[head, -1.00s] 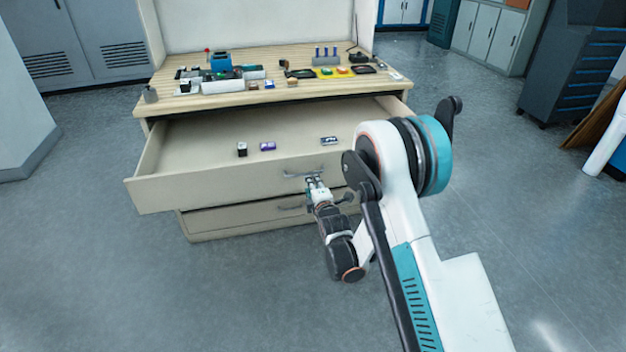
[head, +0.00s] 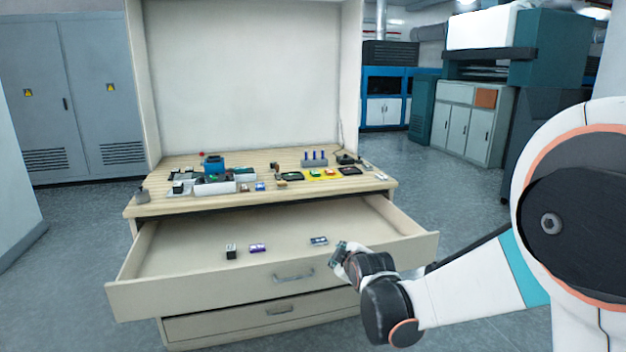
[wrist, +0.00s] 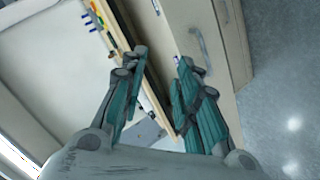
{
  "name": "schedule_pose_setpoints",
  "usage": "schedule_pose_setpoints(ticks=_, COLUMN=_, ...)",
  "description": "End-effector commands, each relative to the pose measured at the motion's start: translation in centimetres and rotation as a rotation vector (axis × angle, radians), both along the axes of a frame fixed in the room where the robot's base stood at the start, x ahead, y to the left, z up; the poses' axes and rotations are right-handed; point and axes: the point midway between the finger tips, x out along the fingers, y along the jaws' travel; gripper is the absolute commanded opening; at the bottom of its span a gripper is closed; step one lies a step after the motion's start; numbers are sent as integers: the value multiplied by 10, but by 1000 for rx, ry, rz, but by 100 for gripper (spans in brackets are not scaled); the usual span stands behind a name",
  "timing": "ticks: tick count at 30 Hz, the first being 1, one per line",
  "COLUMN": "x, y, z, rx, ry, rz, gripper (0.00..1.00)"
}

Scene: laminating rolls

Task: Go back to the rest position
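My gripper (head: 340,254) is in the head view at the right front edge of the open drawer (head: 190,286), apart from the drawer handle (head: 293,276). In the wrist view, the two teal fingers of my gripper (wrist: 158,80) are spread apart with nothing between them. The arm reaches in from the right. Three small items lie in the drawer: a black-and-white block (head: 231,251), a purple item (head: 258,248) and a grey-blue item (head: 319,241).
The workbench top (head: 150,208) holds many small parts, with a blue device (head: 213,165) and a yellow mat (head: 325,175). A closed lower drawer (head: 230,326) is under the open one. Grey cabinets (head: 75,90) stand at the left. Floor is free right of the bench.

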Motion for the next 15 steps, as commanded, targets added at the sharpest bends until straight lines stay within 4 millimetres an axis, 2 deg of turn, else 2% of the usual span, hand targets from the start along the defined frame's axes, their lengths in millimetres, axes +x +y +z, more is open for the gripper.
schedule_pose_setpoints(ticks=1, x=-13, y=-8, z=11, rx=28, ry=22, rz=-26, gripper=29)
schedule_pose_setpoints(ticks=6, x=-57, y=-32, z=37, rx=135, ry=103, rz=-120, gripper=29)
schedule_pose_setpoints(ticks=15, x=-147, y=-70, z=65, rx=318, ry=236, rz=-305, gripper=29)
